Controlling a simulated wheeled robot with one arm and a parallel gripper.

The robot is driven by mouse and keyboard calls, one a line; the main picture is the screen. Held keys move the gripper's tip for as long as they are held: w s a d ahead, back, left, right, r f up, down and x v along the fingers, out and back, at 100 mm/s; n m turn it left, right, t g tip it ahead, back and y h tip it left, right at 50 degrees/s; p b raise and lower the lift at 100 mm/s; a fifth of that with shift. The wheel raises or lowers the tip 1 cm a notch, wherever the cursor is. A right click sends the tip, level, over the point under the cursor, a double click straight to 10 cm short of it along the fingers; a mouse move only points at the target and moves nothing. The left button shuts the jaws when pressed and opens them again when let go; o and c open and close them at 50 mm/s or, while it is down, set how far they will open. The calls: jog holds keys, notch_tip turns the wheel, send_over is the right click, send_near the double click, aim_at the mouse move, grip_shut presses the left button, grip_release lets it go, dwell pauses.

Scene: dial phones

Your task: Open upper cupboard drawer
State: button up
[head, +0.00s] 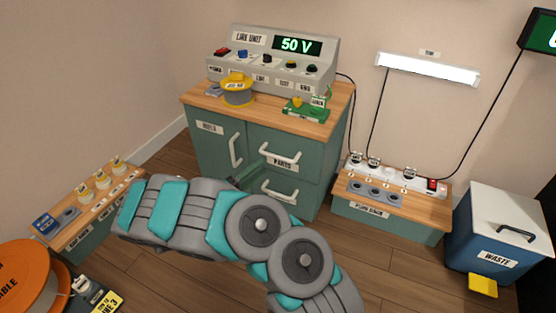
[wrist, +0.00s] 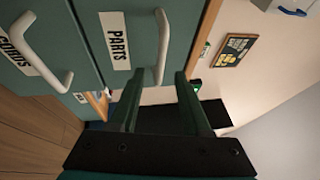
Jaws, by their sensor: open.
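The green cupboard (head: 215,148) stands against the wall with a wooden top. Its upper drawer (head: 285,140), labelled PARTS, looks shut and has a white bar handle (head: 281,159). In the wrist view, the upper drawer front (wrist: 120,20) and its handle (wrist: 162,45) are close ahead. My gripper (wrist: 160,78) is open and empty, with the near end of the handle showing between its dark green fingertips. I cannot tell whether the fingers reach around the bar. In the head view, my gripper (head: 256,168) is just left of the handle, partly hidden by my arm.
A lower drawer with a white handle (head: 279,192) is below; the cupboard's left door has a handle (head: 235,150). The line unit (head: 270,55) stands on top. A low socket bench (head: 390,205) and blue waste bin (head: 495,230) are right, a small bench (head: 85,208) left.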

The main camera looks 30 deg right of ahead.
aim_at(276, 157)
jog(key=x, duration=0.7)
jog(key=shift+d+b, duration=0.25)
jog(key=shift+b, duration=0.1)
jog(key=shift+c, duration=0.3)
grip_shut()
dwell(0.8)
